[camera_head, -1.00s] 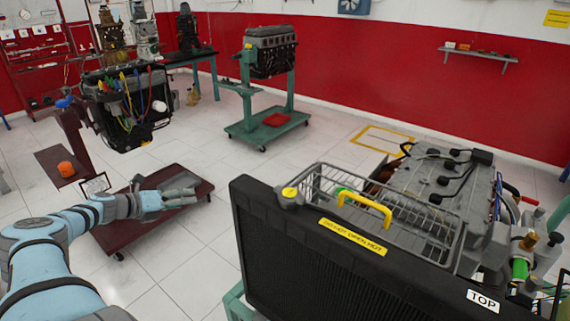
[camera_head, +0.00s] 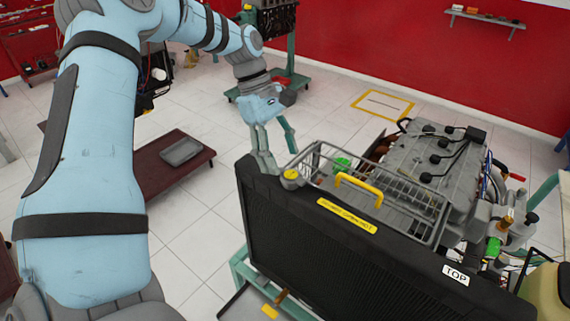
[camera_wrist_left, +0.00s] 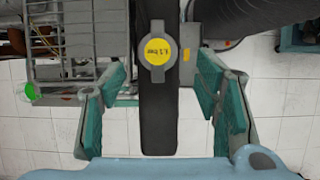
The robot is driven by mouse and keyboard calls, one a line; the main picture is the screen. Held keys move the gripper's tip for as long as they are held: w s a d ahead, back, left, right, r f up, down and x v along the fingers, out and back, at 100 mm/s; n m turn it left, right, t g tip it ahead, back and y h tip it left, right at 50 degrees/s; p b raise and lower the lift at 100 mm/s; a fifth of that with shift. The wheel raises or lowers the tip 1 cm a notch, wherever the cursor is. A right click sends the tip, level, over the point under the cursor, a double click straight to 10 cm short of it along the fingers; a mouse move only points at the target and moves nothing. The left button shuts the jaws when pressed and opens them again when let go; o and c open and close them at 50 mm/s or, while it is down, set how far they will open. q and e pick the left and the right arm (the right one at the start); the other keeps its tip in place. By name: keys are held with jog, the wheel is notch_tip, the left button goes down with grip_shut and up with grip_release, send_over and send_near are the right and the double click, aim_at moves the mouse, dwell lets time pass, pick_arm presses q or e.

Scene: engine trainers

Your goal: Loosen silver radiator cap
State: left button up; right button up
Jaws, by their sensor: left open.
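The silver radiator cap (camera_head: 291,174), with a yellow disc on top, sits at the left end of the black radiator (camera_head: 320,255). In the left wrist view the cap (camera_wrist_left: 157,52) is upright in the picture, and its disc reads "1.1 bar". My left gripper (camera_head: 263,160) reaches down just behind and left of the cap. In the left wrist view the open left gripper (camera_wrist_left: 162,78) has one finger on each side of the radiator's top edge, with the cap between and slightly beyond the fingertips. I see no finger touching the cap. My right gripper is not in view.
A dark red cart (camera_head: 165,160) with a grey tray (camera_head: 181,151) stands to the left. White floor lies between.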

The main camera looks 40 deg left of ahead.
aim_at(289, 174)
pick_arm(q)
jog(key=shift+w+d+f, duration=0.2)
jog(key=shift+d+f, duration=0.7)
jog(key=shift+f, duration=0.3)
jog(key=shift+d+f, duration=0.3)
jog(key=shift+d, duration=0.05)
jog(key=shift+a, duration=0.25)
jog(key=shift+c, duration=0.3)
jog(key=shift+s+a, duration=0.1)
jog(key=c, duration=1.1)
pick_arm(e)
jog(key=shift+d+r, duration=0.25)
pick_arm(q)
jog(key=shift+f, duration=0.1)
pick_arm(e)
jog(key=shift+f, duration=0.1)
